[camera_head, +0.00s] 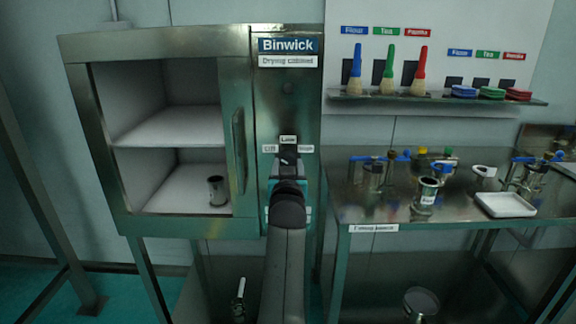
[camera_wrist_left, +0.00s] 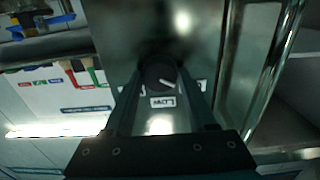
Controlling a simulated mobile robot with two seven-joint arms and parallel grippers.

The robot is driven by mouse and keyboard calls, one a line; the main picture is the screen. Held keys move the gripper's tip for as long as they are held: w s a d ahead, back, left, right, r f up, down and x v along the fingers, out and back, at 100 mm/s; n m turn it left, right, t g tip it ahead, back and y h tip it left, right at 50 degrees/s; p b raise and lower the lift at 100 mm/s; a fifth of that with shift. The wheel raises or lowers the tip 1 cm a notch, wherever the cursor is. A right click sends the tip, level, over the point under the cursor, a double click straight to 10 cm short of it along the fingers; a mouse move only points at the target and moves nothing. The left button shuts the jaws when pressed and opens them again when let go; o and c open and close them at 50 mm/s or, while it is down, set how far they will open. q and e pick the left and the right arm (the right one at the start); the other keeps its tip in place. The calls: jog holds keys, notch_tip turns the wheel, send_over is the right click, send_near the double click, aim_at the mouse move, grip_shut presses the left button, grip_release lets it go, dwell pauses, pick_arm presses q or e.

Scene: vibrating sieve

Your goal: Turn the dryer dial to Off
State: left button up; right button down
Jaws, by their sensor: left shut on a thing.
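The dryer dial (camera_wrist_left: 158,74) is a dark round knob on the metal control panel of the drying cabinet (camera_head: 290,88). In the left wrist view, which is turned over, a white pointer mark on it slants toward the lower right, between the Low label (camera_wrist_left: 162,102) and the label at the right. In the head view, Low (camera_head: 288,139) is above the dial, with small labels at its left (camera_head: 270,148) and right (camera_head: 306,149). My left gripper (camera_head: 288,165) is shut on the dial, a finger on either side. In the head view my gripper mostly hides the dial. My right gripper is out of view.
The cabinet's vertical door handle (camera_head: 238,150) stands close left of the dial. A metal cup (camera_head: 217,190) is on the cabinet's lower shelf. At the right, a metal table (camera_head: 380,212) holds jars, clamps and a white tray (camera_head: 504,204).

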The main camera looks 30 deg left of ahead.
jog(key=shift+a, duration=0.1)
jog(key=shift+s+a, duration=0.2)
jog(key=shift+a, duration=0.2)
pick_arm(q)
jog(key=o, duration=1.4)
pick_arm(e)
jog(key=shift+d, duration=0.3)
